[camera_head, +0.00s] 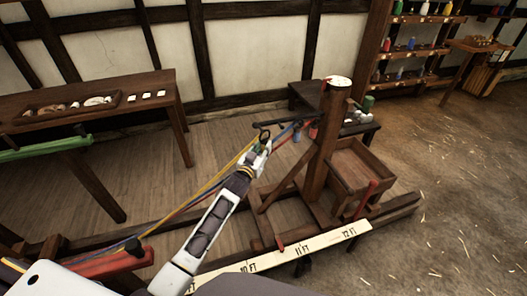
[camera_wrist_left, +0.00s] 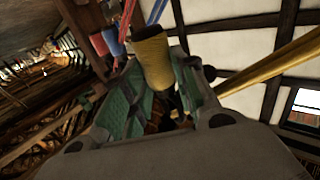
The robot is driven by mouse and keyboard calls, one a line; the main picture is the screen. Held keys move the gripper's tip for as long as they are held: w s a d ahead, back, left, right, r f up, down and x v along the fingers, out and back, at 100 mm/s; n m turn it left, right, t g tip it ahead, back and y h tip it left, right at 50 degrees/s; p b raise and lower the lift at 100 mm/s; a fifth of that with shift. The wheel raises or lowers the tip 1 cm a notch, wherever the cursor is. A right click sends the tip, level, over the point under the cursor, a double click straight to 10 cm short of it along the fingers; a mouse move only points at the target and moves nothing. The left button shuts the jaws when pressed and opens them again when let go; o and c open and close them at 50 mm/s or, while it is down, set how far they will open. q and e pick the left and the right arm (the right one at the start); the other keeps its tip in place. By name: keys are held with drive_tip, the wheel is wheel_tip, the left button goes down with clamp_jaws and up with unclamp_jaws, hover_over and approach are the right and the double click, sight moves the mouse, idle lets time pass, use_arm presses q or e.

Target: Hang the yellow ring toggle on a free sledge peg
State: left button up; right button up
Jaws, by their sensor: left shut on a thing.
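My left gripper (camera_head: 263,142) is up beside the sledge post (camera_head: 325,135), near the dark peg bar. It is shut on the yellow ring toggle (camera_wrist_left: 152,58), which stands up between the green finger pads in the left wrist view (camera_wrist_left: 150,95). In the head view the toggle is mostly hidden by the gripper. A yellow rope (camera_wrist_left: 275,65) runs off to the right in the wrist view. A red toggle (camera_wrist_left: 99,45) and a blue toggle (camera_wrist_left: 113,38) hang close by on their ropes. Which peg is free cannot be made out clearly. My right gripper is not in view.
The sledge carries a wooden box (camera_head: 362,165) and stands on rails beside a marked measuring board (camera_head: 300,250). A table (camera_head: 150,82) with a tray stands at the left. A low dark table is behind the post.

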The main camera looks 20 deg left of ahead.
use_arm(q)
drive_tip(key=shift+w+a+f+b, duration=0.15)
drive_tip(key=shift+w+a+b, duration=0.4)
drive_tip(key=shift+w, duration=0.35)
drive_tip(key=shift+w+a+f+b, duration=0.25)
drive_tip(key=shift+w+a, duration=0.2)
drive_tip(key=shift+w, duration=0.15)
drive_tip(key=shift+w+a+f+b, duration=0.15)
drive_tip(key=shift+w+a+f, duration=0.1)
drive_tip(key=shift+w+a, duration=0.25)
drive_tip(key=o, duration=0.6)
drive_tip(key=shift+w+d, duration=0.1)
drive_tip(key=o, duration=0.5)
drive_tip(key=shift+c, duration=0.2)
drive_tip(key=shift+o, duration=0.2)
drive_tip(key=s+a, duration=0.1)
drive_tip(key=s, duration=1.1)
drive_tip(key=shift+a, duration=0.3)
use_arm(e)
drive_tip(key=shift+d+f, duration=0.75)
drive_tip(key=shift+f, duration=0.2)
